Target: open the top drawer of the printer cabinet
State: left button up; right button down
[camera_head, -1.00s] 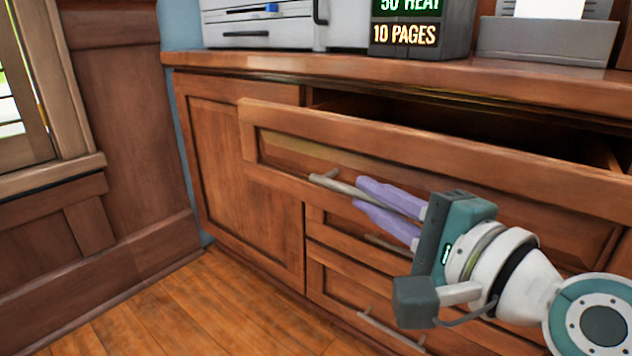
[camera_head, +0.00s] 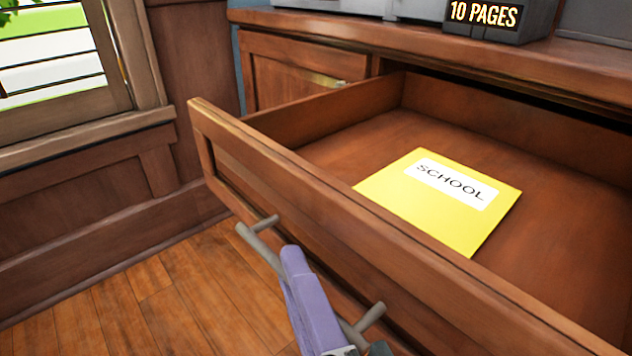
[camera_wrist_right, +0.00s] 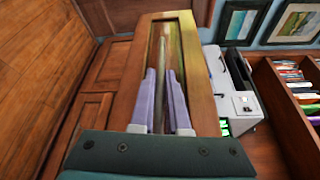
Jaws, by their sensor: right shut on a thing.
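The top drawer (camera_head: 330,215) of the wooden printer cabinet (camera_head: 300,55) is pulled well out, and its inside shows. A yellow folder (camera_head: 415,205) labelled SCHOOL lies flat on the drawer floor. My right gripper (camera_head: 295,265) has its purple fingers around the bar handle (camera_head: 258,243) on the drawer front. In the right wrist view the gripper (camera_wrist_right: 163,85) has one finger on each side of the handle (camera_wrist_right: 161,60). My left gripper is not in view.
A display block (camera_head: 485,18) reading 10 PAGES stands on the cabinet top. A window (camera_head: 60,60) and panelled wall are at the left. The wooden floor (camera_head: 170,310) is clear in front of the wall. The wrist view shows a bookcase (camera_wrist_right: 290,110) at the right.

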jog(key=shift+s+a, duration=0.2)
jog(key=shift+a, duration=0.05)
jog(key=c, duration=0.9)
grip_release()
jog(key=p+v, duration=0.2)
jog(key=v, duration=0.8)
jog(key=shift+r, duration=0.1)
